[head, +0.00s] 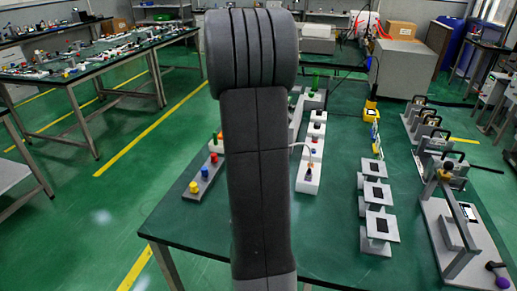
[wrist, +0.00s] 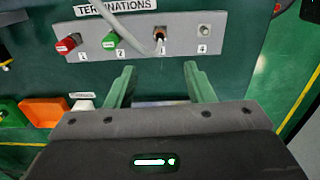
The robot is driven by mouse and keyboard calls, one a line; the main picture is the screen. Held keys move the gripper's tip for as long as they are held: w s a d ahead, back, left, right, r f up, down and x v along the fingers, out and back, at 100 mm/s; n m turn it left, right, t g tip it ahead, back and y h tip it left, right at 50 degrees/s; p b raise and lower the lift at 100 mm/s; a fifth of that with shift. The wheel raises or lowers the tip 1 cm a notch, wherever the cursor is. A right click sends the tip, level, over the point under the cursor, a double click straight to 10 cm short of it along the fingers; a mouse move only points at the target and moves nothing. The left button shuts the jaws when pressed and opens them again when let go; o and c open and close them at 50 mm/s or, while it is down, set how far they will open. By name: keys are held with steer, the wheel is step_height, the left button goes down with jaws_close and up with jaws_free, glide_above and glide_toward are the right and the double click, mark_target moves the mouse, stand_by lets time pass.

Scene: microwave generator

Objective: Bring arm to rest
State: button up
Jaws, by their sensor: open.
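In the wrist view my gripper (wrist: 159,72) is open, with its two green fingers apart and nothing between them. Its fingertips point at the lower edge of a grey strip labelled TERMINATIONS (wrist: 182,47); I cannot tell whether they touch it. In the head view my raised grey arm fills the middle and hides part of the bench; the gripper does not show there.
On the strip sit a red cap (wrist: 66,43), a green cap (wrist: 110,40), a grey cable (wrist: 140,32) at position 3 and a bare connector (wrist: 204,30) at 4. An orange tray (wrist: 45,112) lies at left. The green bench (head: 335,225) carries several instruments on the right.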

step_height(320, 180, down, 14)
steer(key=shift+r, duration=0.1)
stand_by(0.5)
step_height(320, 180, up, 14)
step_height(320, 180, down, 14)
steer(key=shift+f, duration=0.1)
step_height(320, 180, up, 7)
steer(key=p, duration=0.5)
steer(key=shift+w+d, duration=0.35)
steer(key=shift+d, duration=0.1)
steer(key=shift+s, duration=0.1)
